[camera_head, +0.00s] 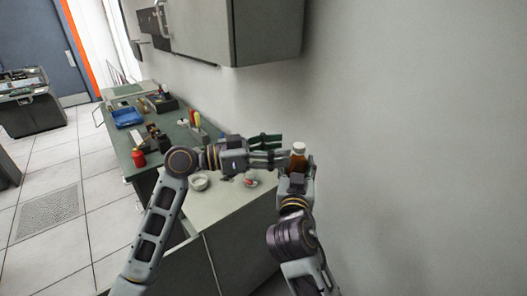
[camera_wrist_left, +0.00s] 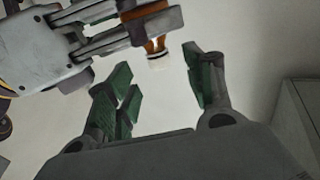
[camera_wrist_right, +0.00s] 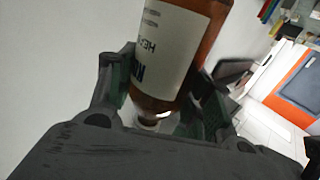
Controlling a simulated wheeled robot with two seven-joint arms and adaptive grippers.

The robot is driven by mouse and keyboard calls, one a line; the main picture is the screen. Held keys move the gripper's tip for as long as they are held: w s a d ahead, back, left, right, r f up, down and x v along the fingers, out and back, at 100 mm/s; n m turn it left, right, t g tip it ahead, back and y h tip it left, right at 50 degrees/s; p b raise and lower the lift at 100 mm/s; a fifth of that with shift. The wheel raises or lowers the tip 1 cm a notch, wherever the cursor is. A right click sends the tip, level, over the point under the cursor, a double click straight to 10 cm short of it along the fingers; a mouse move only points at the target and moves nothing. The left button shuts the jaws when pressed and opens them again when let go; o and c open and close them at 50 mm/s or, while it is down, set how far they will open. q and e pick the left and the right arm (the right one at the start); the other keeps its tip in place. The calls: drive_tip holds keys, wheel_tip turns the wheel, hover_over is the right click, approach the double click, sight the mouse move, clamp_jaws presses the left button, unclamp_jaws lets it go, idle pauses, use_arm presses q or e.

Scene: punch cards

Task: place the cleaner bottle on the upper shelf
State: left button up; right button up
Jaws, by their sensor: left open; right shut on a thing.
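The cleaner bottle is an amber bottle (camera_head: 298,160) with a white cap and a white label. My right gripper (camera_head: 299,172) is shut on it and holds it up near the wall. In the right wrist view the bottle (camera_wrist_right: 170,50) sits between the fingers, label showing. My left gripper (camera_head: 280,149) is open and empty, just left of the bottle, fingers pointing toward it. The left wrist view shows the bottle's white cap (camera_wrist_left: 159,60) beyond the open left fingers (camera_wrist_left: 165,82). No open upper shelf is clear; a grey wall cabinet (camera_head: 265,32) hangs above.
A counter (camera_head: 226,207) below carries a white bowl (camera_head: 199,183) and a small red item (camera_head: 250,183). Farther back stand a red bottle (camera_head: 138,158), a blue tray (camera_head: 127,117) and several small items. The plain wall (camera_head: 420,130) at right is bare.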

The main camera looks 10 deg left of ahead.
sight(299, 145)
use_arm(q)
drive_tip(key=shift+x, duration=3.05)
clamp_jaws()
use_arm(e)
drive_tip(key=o, duration=1.4)
drive_tip(key=shift+c, duration=0.2)
drive_tip(key=shift+s, duration=0.2)
drive_tip(key=s, duration=0.7)
drive_tip(key=shift+s, duration=0.35)
drive_tip(key=shift+a+f, duration=0.1)
drive_tip(key=shift+a, duration=0.05)
